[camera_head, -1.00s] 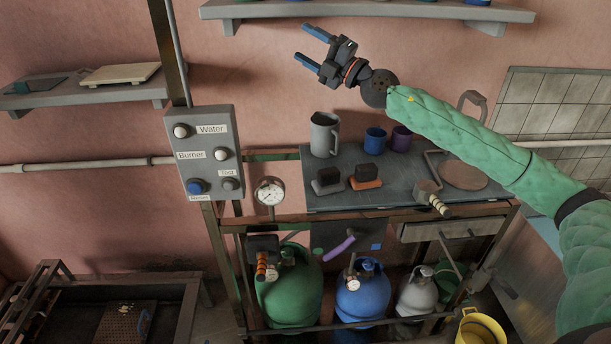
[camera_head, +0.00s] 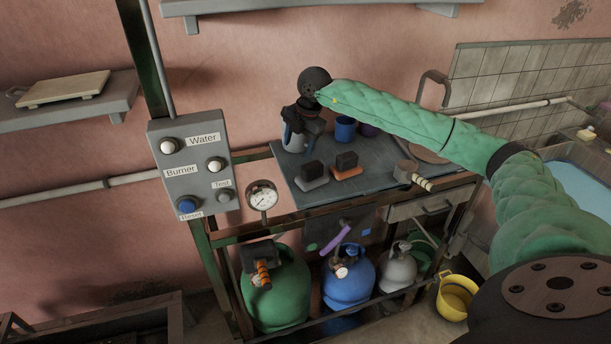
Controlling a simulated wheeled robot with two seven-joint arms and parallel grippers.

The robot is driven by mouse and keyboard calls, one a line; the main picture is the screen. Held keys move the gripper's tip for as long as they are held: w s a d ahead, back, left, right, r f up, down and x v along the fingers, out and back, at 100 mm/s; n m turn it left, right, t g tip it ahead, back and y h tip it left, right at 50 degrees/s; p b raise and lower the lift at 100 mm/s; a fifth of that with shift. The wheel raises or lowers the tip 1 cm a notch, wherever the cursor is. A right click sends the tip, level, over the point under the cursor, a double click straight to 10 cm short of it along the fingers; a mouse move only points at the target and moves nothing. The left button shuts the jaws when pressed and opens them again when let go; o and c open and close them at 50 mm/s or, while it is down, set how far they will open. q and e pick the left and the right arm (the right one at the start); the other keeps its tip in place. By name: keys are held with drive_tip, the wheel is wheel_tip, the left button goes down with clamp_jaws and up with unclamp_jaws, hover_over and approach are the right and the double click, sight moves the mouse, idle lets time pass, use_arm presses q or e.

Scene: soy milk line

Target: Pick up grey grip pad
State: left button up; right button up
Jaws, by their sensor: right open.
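The grey grip pad (camera_head: 313,183), a black block on a grey base, lies on the dark worktop (camera_head: 385,192) near its left front part. An orange-based pad (camera_head: 347,169) lies just right of it. My right gripper (camera_head: 297,137) points downward above and behind the grey pad, in front of the grey jug (camera_head: 293,145). It is open, apart from the pad, and partly hides the jug. My left gripper is out of view.
A blue cup (camera_head: 345,129) and a purple cup (camera_head: 369,130) stand behind the pads. A handled tool (camera_head: 413,176) lies at the right front. The control box (camera_head: 193,166) and gauge (camera_head: 262,195) stand left of the worktop.

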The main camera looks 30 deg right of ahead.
sight(312, 164)
drive_tip(key=s+d+m, duration=0.1)
drive_tip(key=s+d+m+g+h, duration=0.1)
drive_tip(key=s, duration=0.1)
drive_tip(key=shift+d+f, duration=0.2)
drive_tip(key=shift+d, duration=0.2)
drive_tip(key=shift+s+d+m+g+h, duration=0.2)
drive_tip(key=shift+s+m+g+h, duration=0.15)
drive_tip(key=shift+m+g, duration=0.2)
drive_tip(key=shift+m, duration=0.35)
drive_tip(key=shift+a+f+m, duration=0.1)
drive_tip(key=shift+f+m, duration=0.1)
drive_tip(key=shift+m, duration=0.1)
wheel_tip(312, 164, down, 2)
drive_tip(key=shift+p, duration=0.55)
drive_tip(key=f+p, duration=0.1)
drive_tip(key=f, duration=0.1)
drive_tip(key=f+p, duration=0.2)
drive_tip(key=shift+w+a, duration=0.15)
drive_tip(key=shift+a, duration=0.05)
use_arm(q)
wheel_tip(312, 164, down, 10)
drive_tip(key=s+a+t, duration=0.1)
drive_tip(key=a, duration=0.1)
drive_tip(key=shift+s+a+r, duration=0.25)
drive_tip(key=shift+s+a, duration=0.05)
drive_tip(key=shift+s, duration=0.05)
use_arm(e)
drive_tip(key=shift+f, duration=0.75)
